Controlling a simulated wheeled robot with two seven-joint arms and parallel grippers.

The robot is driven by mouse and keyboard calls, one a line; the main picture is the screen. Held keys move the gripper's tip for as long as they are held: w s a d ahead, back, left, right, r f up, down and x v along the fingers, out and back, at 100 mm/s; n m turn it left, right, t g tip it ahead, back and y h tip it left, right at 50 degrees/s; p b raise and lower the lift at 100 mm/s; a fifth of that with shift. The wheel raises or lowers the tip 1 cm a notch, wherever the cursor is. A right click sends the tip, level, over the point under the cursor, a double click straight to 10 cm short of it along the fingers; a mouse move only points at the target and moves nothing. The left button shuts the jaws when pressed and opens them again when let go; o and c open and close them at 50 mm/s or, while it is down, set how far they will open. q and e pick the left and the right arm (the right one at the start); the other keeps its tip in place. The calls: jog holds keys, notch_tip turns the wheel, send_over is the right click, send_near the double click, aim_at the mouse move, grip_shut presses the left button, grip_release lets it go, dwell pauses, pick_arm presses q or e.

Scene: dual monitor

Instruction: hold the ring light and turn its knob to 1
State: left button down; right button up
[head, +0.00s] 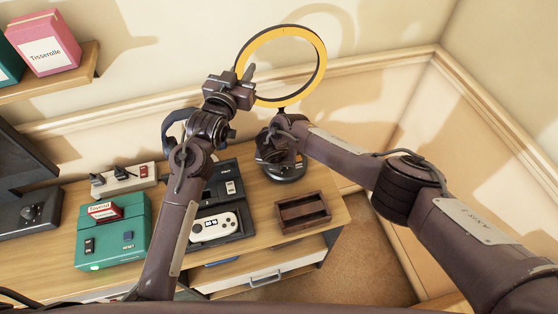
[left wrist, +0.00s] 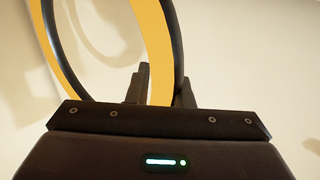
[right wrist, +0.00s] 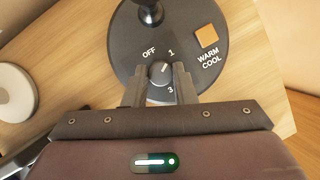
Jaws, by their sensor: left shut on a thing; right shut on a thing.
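The ring light's yellow ring (head: 319,62) stands upright at the back of the desk, on a dark round base (head: 285,173). My left gripper (head: 244,74) is shut on the left side of the ring; the left wrist view shows the yellow band (left wrist: 157,45) between its fingers (left wrist: 160,90). In the right wrist view, my right gripper (right wrist: 159,84) is shut on the round knob (right wrist: 160,70) of the base. The knob's light mark points up and right, roughly toward the 1. OFF, 1 and 3 show around it; 2 is hidden by a finger.
On the desk (head: 150,215) are a wooden tray (head: 303,213), a black case with a white controller (head: 214,227), a green box (head: 113,232) and a power strip (head: 124,180). A drawer (head: 265,279) is partly open at the front. A wall shelf (head: 50,75) is at left.

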dwell(0.5)
jog(key=o, duration=1)
jog(key=v, duration=1.2)
pick_arm(q)
jog(key=c, duration=1.2)
grip_release()
